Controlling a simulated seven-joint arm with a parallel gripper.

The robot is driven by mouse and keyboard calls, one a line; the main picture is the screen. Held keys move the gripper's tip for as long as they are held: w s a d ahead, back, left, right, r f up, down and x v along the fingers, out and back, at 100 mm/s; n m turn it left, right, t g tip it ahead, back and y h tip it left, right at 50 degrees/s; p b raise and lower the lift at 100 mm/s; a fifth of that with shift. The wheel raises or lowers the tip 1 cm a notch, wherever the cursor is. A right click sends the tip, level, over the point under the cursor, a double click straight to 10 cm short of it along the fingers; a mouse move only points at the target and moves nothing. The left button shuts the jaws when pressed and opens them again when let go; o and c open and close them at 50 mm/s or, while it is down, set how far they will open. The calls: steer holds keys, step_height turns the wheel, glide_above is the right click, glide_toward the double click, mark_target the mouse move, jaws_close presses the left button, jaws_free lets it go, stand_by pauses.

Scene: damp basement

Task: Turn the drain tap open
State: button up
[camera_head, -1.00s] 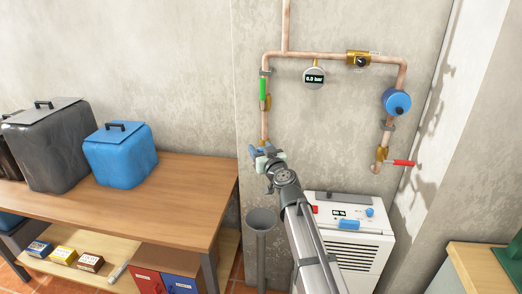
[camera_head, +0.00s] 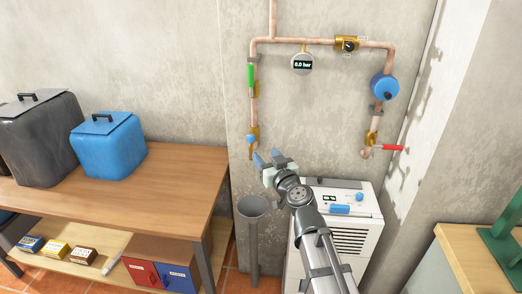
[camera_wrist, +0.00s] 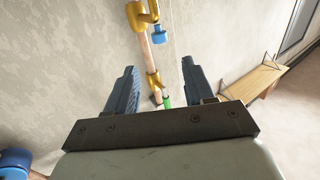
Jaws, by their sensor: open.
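The drain tap (camera_head: 255,135), a brass fitting with a small blue handle, sits at the bottom of the left copper pipe, above an upright grey pipe. In the wrist view, the tap's brass body (camera_wrist: 143,14) and blue handle (camera_wrist: 160,35) appear at the top, beyond the fingertips. My gripper (camera_head: 268,157) is open and empty, just below and right of the tap, apart from it. In the wrist view, its two fingers (camera_wrist: 157,80) stand wide apart with the pipe seen between them. I cannot tell how far the handle is turned.
A green-handled valve (camera_head: 251,77) is higher on the same pipe. The gauge (camera_head: 302,64) reads 0.0 bar. A red lever valve (camera_head: 386,147) ends the right pipe. The grey drain pipe (camera_head: 252,207) and white appliance (camera_head: 358,200) stand below. A wooden bench (camera_head: 180,172) is left.

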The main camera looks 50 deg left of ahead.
steer(key=shift+s+d, duration=0.1)
steer(key=shift+d, duration=0.25)
steer(key=n+g+h, duration=0.5)
steer(key=n+g, duration=0.7)
steer(key=g, duration=0.5)
glide_toward(251, 135)
steer(key=x, duration=1)
steer(key=shift+f, duration=0.15)
steer(key=shift+c, duration=0.2)
